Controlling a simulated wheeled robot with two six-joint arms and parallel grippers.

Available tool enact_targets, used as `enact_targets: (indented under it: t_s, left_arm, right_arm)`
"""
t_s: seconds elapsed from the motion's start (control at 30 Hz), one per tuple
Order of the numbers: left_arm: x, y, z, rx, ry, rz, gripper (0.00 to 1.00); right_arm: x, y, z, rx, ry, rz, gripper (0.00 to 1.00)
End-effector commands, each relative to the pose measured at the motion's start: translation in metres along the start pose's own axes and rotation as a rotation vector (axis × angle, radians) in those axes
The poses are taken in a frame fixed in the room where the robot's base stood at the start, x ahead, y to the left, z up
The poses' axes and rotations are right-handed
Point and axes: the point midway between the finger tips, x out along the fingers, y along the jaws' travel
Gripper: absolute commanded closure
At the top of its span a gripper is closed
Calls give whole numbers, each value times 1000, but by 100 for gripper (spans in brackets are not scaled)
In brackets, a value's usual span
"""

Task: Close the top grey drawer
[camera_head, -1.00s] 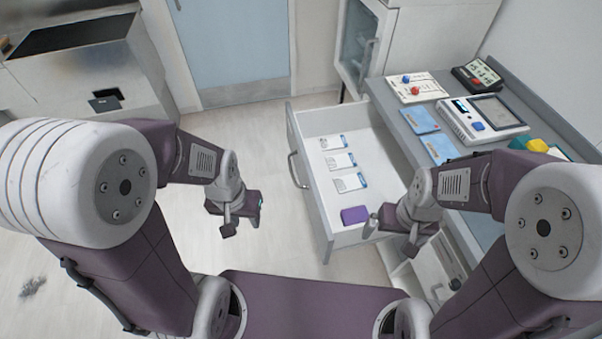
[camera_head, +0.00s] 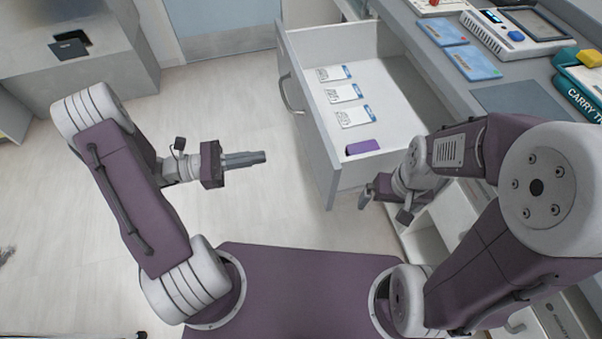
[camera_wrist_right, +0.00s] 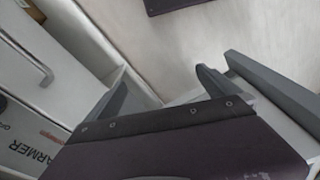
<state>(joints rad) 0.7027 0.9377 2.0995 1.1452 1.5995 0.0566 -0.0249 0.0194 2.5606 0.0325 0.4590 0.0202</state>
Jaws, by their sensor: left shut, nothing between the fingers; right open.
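The top drawer (camera_head: 331,158) stands pulled out from the counter in the head view, its pale front panel facing left with a bar handle (camera_head: 290,95) on it. Inside lie several white-and-blue packets (camera_head: 345,93) and a purple block (camera_head: 362,147). My left gripper (camera_head: 262,158) is shut and empty. It points right, toward the drawer front, with a gap of floor between. My right gripper (camera_head: 367,197) is open at the near side of the drawer; I cannot tell if it touches. Its dark fingers also show in the right wrist view.
The counter (camera_head: 432,65) right of the drawer holds blue packs (camera_head: 472,62), a device (camera_head: 505,38) and a teal carry tray (camera_head: 580,85). Open white shelving (camera_head: 430,245) is below. Floor (camera_head: 245,110) left of the drawer is clear.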

Motion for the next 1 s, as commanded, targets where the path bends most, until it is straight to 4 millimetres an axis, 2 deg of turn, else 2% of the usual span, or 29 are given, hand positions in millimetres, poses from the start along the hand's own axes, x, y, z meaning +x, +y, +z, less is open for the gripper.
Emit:
enact_targets:
  t_s: [0.03, 0.07, 0.2, 0.37, 0.47, 0.8, 1.0]
  left_arm:
    - [-9, 0, -26, -27, -12, 37, 100]
    - [-12, 0, -30, -36, -15, 51, 100]
    - [-20, 2, -31, -40, -15, 77, 100]
    - [-13, 2, -29, -39, -15, 73, 100]
    - [3, 2, -30, -40, -15, 69, 100]
    - [77, 7, -30, -38, -13, 66, 100]
    - [109, 10, -29, -37, -13, 69, 100]
  right_arm:
    - [20, 0, 2, 0, 1, 0, 0]
    - [22, 0, 2, 0, 1, 0, 0]
    - [21, 0, 2, 0, 1, 0, 0]
    - [21, 0, 2, 0, 2, 0, 0]
    - [26, 0, 2, 0, 2, 0, 0]
    - [42, 1, 4, 0, 1, 0, 0]
    - [50, 1, 5, 0, 1, 0, 0]
